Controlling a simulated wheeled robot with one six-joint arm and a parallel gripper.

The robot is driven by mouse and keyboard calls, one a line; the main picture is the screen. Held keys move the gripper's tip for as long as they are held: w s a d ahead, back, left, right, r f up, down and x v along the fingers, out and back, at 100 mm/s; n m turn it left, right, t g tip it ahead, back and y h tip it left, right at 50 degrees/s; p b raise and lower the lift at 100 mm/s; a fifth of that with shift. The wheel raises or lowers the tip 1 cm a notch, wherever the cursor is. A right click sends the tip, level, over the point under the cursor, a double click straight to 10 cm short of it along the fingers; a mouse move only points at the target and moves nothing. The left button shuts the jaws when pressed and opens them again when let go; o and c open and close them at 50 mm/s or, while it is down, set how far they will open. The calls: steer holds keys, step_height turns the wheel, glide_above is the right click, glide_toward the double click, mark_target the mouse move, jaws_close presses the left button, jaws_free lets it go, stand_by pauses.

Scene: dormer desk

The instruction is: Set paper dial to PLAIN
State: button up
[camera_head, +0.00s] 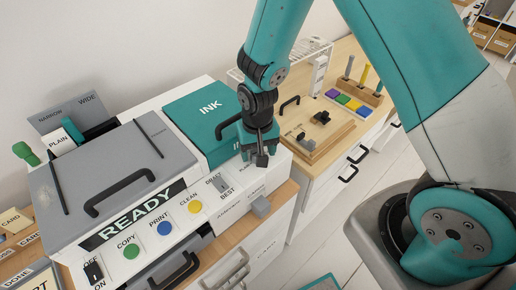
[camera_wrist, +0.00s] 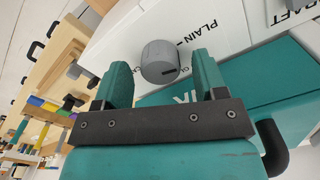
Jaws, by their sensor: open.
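The paper dial (camera_wrist: 158,58) is a grey round knob on the printer's white panel in the wrist view. A PLAIN label (camera_wrist: 208,34) is printed beside it, and a partly hidden label starting GL lies closer to one fingertip. A dark mark shows on the knob's side toward the GL label. My gripper (camera_wrist: 160,75) is open, with one teal finger on each side of the knob; I cannot tell whether either touches it. In the head view my gripper (camera_head: 259,150) hangs over the panel's right end, hiding most of the dial area.
The READY display (camera_head: 133,214), coloured buttons and a DRAFT/BEST switch (camera_head: 222,184) lie left of my gripper. The teal INK box (camera_head: 205,118) stands close behind it. A grey knob (camera_head: 261,207) sticks out at the front. A wooden board (camera_head: 318,133) lies to the right.

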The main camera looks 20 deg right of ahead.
steer(key=c, duration=0.9)
steer(key=shift+n, duration=1.6)
steer(key=o, duration=0.9)
step_height(320, 180, up, 17)
steer(key=b, duration=0.1)
steer(key=shift+r, duration=0.2)
